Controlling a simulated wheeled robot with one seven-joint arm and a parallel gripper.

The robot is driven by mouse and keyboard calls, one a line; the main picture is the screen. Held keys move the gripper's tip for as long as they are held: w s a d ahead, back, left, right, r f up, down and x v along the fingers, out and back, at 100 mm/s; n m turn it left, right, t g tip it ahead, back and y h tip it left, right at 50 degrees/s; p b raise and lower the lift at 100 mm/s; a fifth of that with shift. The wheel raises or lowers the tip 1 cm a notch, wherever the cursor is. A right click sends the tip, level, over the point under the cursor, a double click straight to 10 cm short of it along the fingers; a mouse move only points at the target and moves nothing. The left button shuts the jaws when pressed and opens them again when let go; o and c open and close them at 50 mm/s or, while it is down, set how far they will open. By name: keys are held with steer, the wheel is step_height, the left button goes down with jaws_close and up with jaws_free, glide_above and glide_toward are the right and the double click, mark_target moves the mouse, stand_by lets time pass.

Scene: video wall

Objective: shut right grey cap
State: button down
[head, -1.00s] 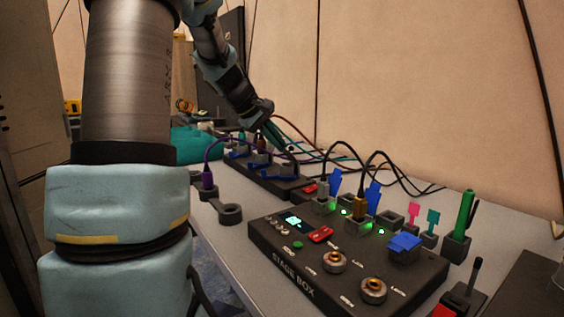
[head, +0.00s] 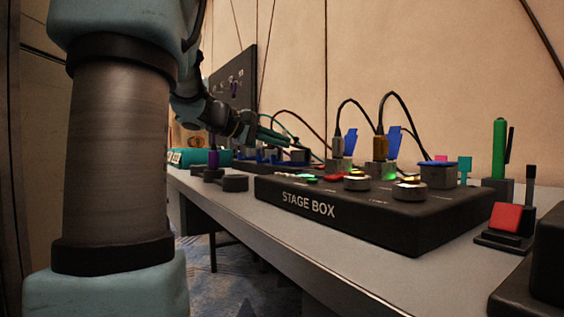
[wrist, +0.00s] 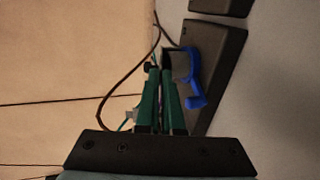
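In the wrist view, a grey block-like piece (wrist: 181,64), possibly the grey cap, sits on a dark box (wrist: 215,65) beside a blue curved part (wrist: 195,84). My gripper (wrist: 160,68) has two green fingers close together, with their tips just left of the grey piece. Contact is unclear, as is whether the narrow gap between the fingers holds anything. In the head view, my gripper (head: 302,143) reaches over the far dark box with blue parts (head: 262,158). Which grey piece is the right cap cannot be told there.
The black stage box (head: 370,220) with knobs and upright plugs stands nearer on the grey table (head: 300,245). Dark cables (wrist: 104,105) loop by the wall, left of my fingers. A red switch (head: 507,218) and green stick (head: 498,150) stand at the right.

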steer(key=shift+a+f+t+h+b, duration=0.15)
steer(key=shift+f+t+h+b, duration=0.8)
steer(key=shift+b, duration=2.55)
steer(key=shift+f+h+b, duration=0.25)
steer(key=shift+f+b, duration=0.15)
steer(key=shift+b, duration=0.9)
steer(key=c, duration=1.1)
jaws_free()
steer(key=shift+o, duration=0.2)
steer(key=shift+s+r, duration=0.1)
steer(key=p+v, duration=0.3)
steer(key=v, duration=0.7)
steer(key=shift+a+p, duration=0.2)
steer(key=shift+p, duration=0.1)
steer(key=shift+s+a+f+h, duration=0.1)
steer(key=shift+a+f+h, duration=0.1)
steer(key=shift+f+h, duration=0.1)
